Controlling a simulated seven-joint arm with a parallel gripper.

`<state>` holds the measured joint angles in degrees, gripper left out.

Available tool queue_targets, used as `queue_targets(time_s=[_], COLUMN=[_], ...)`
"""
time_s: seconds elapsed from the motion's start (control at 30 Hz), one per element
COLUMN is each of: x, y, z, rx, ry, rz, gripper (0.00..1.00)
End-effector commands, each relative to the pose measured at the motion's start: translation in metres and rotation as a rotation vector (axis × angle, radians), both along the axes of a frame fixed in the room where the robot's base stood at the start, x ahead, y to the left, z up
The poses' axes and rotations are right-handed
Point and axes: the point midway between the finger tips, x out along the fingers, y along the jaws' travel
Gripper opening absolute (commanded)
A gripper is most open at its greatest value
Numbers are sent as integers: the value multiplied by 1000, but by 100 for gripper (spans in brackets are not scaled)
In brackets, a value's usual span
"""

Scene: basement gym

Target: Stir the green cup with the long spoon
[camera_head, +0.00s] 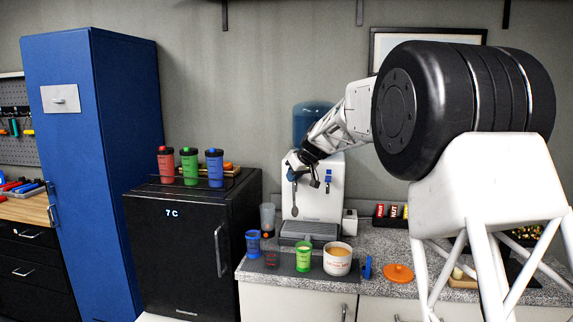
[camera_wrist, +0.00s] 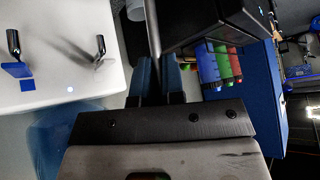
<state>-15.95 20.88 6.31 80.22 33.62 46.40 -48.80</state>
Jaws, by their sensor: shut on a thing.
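My gripper (camera_head: 294,176) is up in front of the white drink machine, above and slightly left of the green cup. It is shut on the long spoon (camera_head: 294,204), which hangs down with its bowl end well above the cups. In the wrist view the spoon's grey handle (camera_wrist: 152,28) runs up from between the blue fingers (camera_wrist: 158,75). The inside of the green cup is hard to make out.
A blue cup (camera_head: 253,243) and a clear tumbler (camera_head: 267,219) stand left of the machine (camera_head: 330,195). An orange lid (camera_head: 398,273) and a small blue item (camera_head: 367,267) lie at right. The black fridge (camera_head: 185,240) carries red, green and blue shakers.

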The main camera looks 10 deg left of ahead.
Motion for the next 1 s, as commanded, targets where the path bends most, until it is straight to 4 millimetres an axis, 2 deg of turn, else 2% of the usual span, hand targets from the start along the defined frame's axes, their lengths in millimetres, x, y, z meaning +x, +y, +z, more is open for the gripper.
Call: queue_targets(time_s=[0.2,0.4,0.6,1.0], x=[-6,-10,-11,-11], y=[-25,-40,-46,-46], z=[-33,-52,-58,-59], rx=[46,75,86,86], ry=[-33,-56,-65,-66], rz=[70,104,114,115], gripper=[0,0,0,0])
